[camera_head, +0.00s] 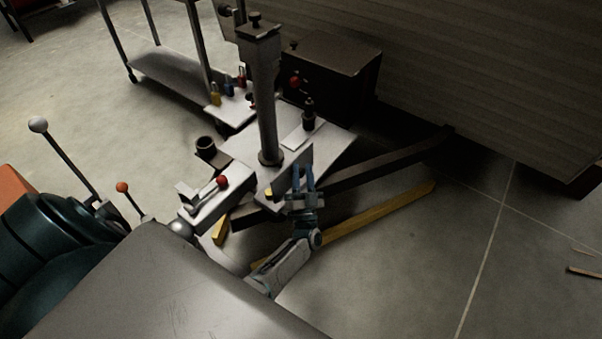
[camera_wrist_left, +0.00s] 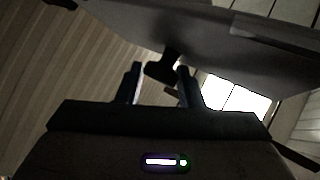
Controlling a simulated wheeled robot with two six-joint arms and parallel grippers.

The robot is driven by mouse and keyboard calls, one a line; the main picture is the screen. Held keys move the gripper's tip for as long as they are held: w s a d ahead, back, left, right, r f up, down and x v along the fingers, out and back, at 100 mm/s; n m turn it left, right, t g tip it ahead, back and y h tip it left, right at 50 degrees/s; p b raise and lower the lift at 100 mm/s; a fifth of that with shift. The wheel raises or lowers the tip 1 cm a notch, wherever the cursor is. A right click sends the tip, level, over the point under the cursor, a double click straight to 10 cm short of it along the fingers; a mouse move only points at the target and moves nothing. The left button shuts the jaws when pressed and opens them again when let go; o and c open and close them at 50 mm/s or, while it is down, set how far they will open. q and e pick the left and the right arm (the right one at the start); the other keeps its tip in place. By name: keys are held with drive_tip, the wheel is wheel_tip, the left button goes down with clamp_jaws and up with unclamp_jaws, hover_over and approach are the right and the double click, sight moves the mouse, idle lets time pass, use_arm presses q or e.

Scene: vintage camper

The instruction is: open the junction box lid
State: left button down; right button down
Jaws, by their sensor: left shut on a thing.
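A grey box-like piece with a flat upright panel (camera_head: 284,178) stands at the foot of the jack post on the trailer tongue. It may be the junction box with its lid, but its edges are hard to make out. My left gripper (camera_head: 303,178) is at the right side of this panel, fingers pointing away from me. In the left wrist view a dark knob (camera_wrist_left: 162,70) sticks out from a grey slab, between the fingertips of my left gripper (camera_wrist_left: 161,80), which is shut on it. The fingers partly hide the hold in the head view. My right gripper is not in view.
The jack post (camera_head: 266,105) rises close to the left of the gripper. A dark box (camera_head: 332,78) stands behind, before the ribbed camper wall (camera_head: 470,80). A red-knobbed lever (camera_head: 222,181) and a dark cup (camera_head: 206,145) are at left.

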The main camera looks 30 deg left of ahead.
use_arm(q)
drive_tip(key=shift+s+d+f+h, duration=0.2)
drive_tip(key=shift+f+h, duration=0.1)
drive_tip(key=shift+f, duration=0.3)
drive_tip(key=c, duration=1.4)
unclamp_jaws()
drive_tip(key=shift+c, duration=0.2)
drive_tip(key=o, duration=0.4)
drive_tip(key=shift+w+f, duration=0.1)
drive_tip(key=shift+c, duration=0.2)
drive_tip(key=shift+w, duration=0.1)
drive_tip(key=shift+a+r, duration=0.1)
drive_tip(key=shift+r, duration=0.15)
drive_tip(key=b+v, duration=0.1)
drive_tip(key=v, duration=1)
drive_tip(key=shift+w, duration=0.15)
